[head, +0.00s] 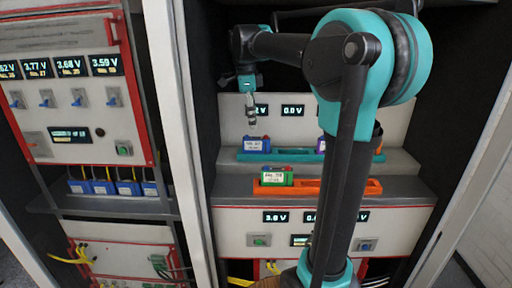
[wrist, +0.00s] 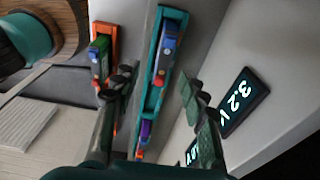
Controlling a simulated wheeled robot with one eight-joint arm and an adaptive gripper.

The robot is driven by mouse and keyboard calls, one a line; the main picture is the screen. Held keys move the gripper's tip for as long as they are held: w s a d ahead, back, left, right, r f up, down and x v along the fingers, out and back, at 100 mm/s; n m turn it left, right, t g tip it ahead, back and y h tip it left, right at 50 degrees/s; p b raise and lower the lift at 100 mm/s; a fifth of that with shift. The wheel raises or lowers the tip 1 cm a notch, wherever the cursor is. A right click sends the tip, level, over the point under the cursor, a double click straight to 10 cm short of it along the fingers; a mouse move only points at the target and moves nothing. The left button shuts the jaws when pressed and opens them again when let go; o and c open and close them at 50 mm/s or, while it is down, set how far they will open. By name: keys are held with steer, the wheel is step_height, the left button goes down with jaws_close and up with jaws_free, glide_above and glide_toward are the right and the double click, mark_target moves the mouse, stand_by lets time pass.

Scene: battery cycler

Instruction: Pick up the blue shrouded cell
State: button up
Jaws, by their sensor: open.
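The blue cell (head: 257,144) stands at the left end of the teal tray (head: 290,156) on the upper shelf, with a white label on its front. In the wrist view the blue cell (wrist: 166,48) sits at the far end of the teal tray (wrist: 154,100), with a red part beside it. My gripper (head: 251,115) is above the blue cell in the head view, apart from it. In the wrist view my gripper (wrist: 158,82) is open and empty, its fingers on either side of the tray line.
A green cell (head: 277,177) sits in the orange tray (head: 340,187) on the lower step. A purple cell (head: 321,146) stands farther right in the teal tray, partly behind my arm. A panel with voltage displays (head: 292,111) rises behind. Several blue cells (head: 103,187) stand in the left cabinet.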

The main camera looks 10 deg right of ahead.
mark_target(256, 138)
steer(key=shift+w+d+f, duration=0.1)
steer(key=shift+d+f, duration=0.15)
steer(key=shift+f, duration=1.05)
steer(key=shift+w+d+f, duration=0.1)
steer(key=shift+d+f, duration=0.1)
steer(key=shift+f, duration=1.1)
steer(key=shift+w+d+f, duration=0.1)
steer(key=shift+d+f, duration=0.15)
steer(key=shift+f, duration=1.05)
steer(key=shift+c, duration=0.2)
jaws_close()
